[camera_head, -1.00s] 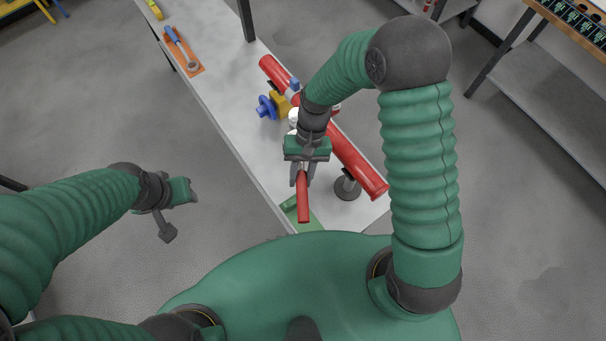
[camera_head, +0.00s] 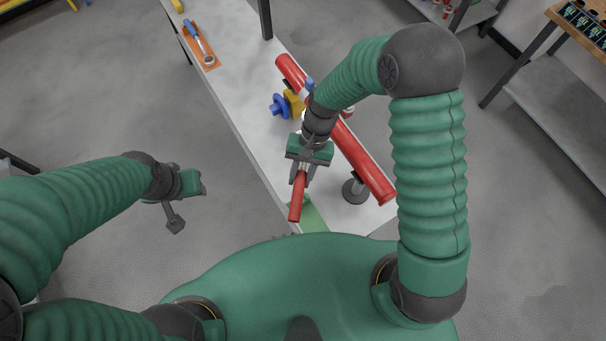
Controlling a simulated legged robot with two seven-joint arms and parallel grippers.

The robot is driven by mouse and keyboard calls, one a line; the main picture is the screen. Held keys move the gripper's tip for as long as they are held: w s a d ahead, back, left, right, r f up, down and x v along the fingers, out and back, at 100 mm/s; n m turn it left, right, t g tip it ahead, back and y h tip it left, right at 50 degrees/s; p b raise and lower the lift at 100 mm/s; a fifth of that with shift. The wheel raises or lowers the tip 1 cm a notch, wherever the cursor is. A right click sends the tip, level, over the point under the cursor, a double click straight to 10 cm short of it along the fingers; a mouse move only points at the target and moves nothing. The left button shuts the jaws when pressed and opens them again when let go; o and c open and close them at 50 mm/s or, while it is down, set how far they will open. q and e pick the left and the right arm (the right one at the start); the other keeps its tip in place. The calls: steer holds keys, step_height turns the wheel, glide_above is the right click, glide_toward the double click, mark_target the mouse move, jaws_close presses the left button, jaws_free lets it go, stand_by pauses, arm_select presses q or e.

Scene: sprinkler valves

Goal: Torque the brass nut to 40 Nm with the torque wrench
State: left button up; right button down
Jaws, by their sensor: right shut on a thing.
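The torque wrench, with a blue handle (camera_head: 193,34) and a metal head, lies on an orange mat (camera_head: 213,64) at the bench's far end. A yellow brass-coloured valve (camera_head: 293,104) with a blue handwheel (camera_head: 280,107) sits beside the long red pipe (camera_head: 362,165). I cannot make out the brass nut; my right arm covers part of the pipe there. My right gripper (camera_head: 303,176) is shut on a short red pipe piece (camera_head: 296,203) over the bench's near end. My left gripper (camera_head: 185,204) hangs left of the bench, away from everything, its opening unclear.
The long grey bench (camera_head: 232,110) runs from upper left to the near middle. A grey round-based stand (camera_head: 355,190) is by the pipe's near end. A green mat (camera_head: 315,220) lies at the near edge. A shelf unit (camera_head: 560,110) stands at the right.

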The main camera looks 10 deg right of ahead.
steer(key=shift+w+a+m, duration=0.35)
steer(key=shift+a+m, duration=0.15)
steer(key=shift+a, duration=0.2)
stand_by(0.5)
steer(key=shift+w+a+m+t, duration=0.25)
steer(key=shift+a+m, duration=0.05)
steer(key=shift+a, duration=0.15)
steer(key=shift+w+a+m+t, duration=0.25)
steer(key=shift+a+m, duration=0.05)
steer(key=shift+a, duration=0.15)
steer(key=shift+w+a+f, duration=0.1)
steer(key=shift+a, duration=0.05)
steer(key=shift+s+d, duration=0.2)
steer(key=shift+d, duration=0.1)
steer(key=shift+s+d+n, duration=0.25)
steer(key=shift+d+n, duration=0.1)
steer(key=shift+n, duration=0.05)
steer(key=shift+f, duration=0.1)
